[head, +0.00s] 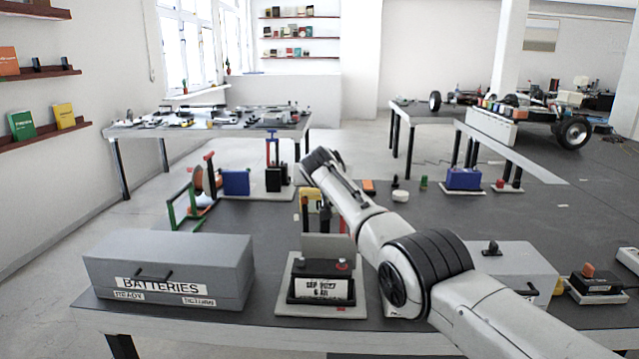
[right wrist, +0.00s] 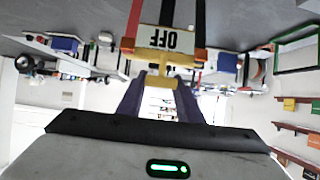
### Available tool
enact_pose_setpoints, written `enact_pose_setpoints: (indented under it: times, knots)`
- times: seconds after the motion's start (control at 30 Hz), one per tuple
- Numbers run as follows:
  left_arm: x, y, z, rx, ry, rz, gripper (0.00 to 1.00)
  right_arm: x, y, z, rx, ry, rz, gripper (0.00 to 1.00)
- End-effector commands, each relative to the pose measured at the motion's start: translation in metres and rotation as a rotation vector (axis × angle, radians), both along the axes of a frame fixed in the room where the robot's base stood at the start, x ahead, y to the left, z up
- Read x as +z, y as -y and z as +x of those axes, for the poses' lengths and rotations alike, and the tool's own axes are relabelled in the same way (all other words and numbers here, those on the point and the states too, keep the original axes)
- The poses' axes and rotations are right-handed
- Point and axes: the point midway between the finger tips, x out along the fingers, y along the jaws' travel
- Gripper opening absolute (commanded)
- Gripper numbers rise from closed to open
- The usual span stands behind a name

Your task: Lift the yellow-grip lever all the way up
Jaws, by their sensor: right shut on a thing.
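The yellow-grip lever shows in the right wrist view as a yellow grip (right wrist: 161,80) joined to a yellow crosspiece below an upside-down "OFF" plate (right wrist: 165,40). My right gripper (right wrist: 161,92) has its two dark fingers on either side of the yellow grip and is shut on it. In the head view, a yellow part (head: 309,201) shows just left of my right arm, above a small base. My right arm hides the rest of the lever and the fingertips there. The lever's exact angle cannot be told. My left gripper is not in view.
A grey "BATTERIES" box (head: 165,270) stands at front left. A black labelled box (head: 322,288) sits on a grey base plate in front of the lever. A blue box (head: 235,181) and a green frame (head: 183,208) stand behind left. A grey box (head: 505,262) stands right of my arm.

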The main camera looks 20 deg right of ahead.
Motion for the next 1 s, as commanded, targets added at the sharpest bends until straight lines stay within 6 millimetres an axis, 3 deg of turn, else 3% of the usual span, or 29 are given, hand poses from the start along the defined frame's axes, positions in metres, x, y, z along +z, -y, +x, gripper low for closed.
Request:
enact_pose_setpoints:
  times: [0.57,0.6,1.0]
  knots:
    - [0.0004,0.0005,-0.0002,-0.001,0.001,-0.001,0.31,-0.0097,0.0033,-0.0023,-0.007,-0.024,0.01,0.0]
    - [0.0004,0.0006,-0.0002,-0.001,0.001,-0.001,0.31,-0.01,0.0033,-0.0023,-0.006,-0.025,0.009,0.38]
    - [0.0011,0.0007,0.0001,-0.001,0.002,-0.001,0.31,-0.0032,0.0024,-0.0012,-0.004,-0.014,0.006,0.41]
